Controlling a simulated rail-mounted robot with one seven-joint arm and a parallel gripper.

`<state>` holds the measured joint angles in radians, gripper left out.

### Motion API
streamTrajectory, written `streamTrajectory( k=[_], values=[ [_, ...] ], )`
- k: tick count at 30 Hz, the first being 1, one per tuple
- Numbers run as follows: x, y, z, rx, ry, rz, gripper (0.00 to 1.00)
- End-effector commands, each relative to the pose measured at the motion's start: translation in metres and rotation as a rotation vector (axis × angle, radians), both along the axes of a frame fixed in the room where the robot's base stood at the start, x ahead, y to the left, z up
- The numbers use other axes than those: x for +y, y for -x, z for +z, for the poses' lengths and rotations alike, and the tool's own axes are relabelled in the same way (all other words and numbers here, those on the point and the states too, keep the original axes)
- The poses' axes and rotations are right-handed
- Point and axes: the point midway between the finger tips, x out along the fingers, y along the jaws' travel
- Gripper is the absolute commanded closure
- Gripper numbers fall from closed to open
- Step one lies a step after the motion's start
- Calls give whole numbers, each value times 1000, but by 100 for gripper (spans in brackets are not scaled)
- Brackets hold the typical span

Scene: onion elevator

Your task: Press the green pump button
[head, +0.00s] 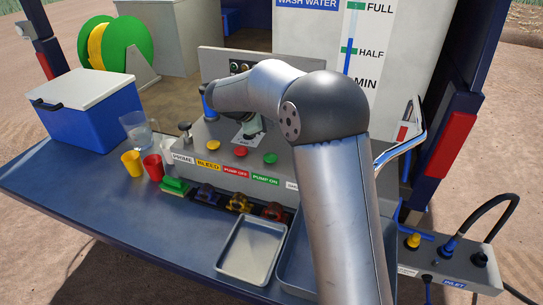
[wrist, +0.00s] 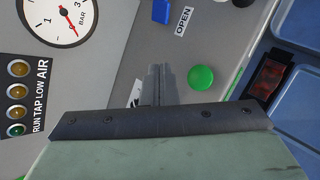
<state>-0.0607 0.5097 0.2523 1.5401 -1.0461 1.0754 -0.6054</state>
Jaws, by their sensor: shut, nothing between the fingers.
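The green button (head: 270,158) is a round cap on the grey control panel, above the PUMP ON label (head: 265,180). A red button (head: 240,152) and a yellow button (head: 213,145) sit to its left. My gripper (head: 250,134) is over the panel behind the buttons, partly hidden by my arm. In the wrist view, the shut, empty fingers (wrist: 159,70) point at the panel, just left of the green button (wrist: 201,78). A gap shows between them in the picture; I cannot tell the fingers' height above the panel.
The wrist view shows a pressure gauge (wrist: 62,18), indicator lamps (wrist: 17,91) and a blue part (wrist: 161,11) by an OPEN label. In the head view, a metal tray (head: 250,249), coloured cups (head: 132,163) and a blue cooler (head: 93,117) stand on the table (head: 90,210).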

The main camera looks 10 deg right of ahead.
Motion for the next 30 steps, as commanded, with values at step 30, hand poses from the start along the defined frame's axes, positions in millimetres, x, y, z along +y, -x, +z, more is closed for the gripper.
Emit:
streamTrajectory(
  k=[30],
  values=[
    [0, 1, -85, 0, -2, -3, 100]
  ],
)
